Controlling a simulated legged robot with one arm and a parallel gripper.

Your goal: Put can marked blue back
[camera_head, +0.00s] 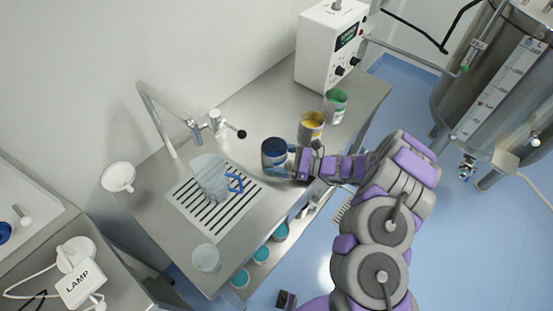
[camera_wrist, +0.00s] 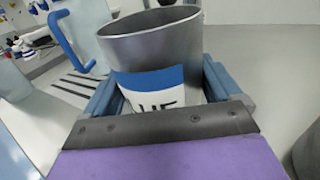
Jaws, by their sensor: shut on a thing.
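The can marked blue (camera_head: 274,158) is at the middle of the steel counter, with dark blue inside in the head view. In the wrist view the metal can (camera_wrist: 152,62) has a white label with a blue band and part of black lettering. My gripper (camera_head: 292,163) comes from the right and is shut on the can, one jaw on each side. The can looks upright or slightly tilted. I cannot tell whether its base touches the counter. A yellow can (camera_head: 312,125) and a green can (camera_head: 336,104) stand behind it to the right.
A clear pitcher with a blue handle (camera_head: 211,177) stands on the slotted drain tray (camera_head: 190,213), left of the can. A clear beaker (camera_head: 206,258) is near the front edge. A tap (camera_head: 160,125) and white control box (camera_head: 325,50) stand behind. Teal-topped containers (camera_head: 261,254) sit on a lower shelf.

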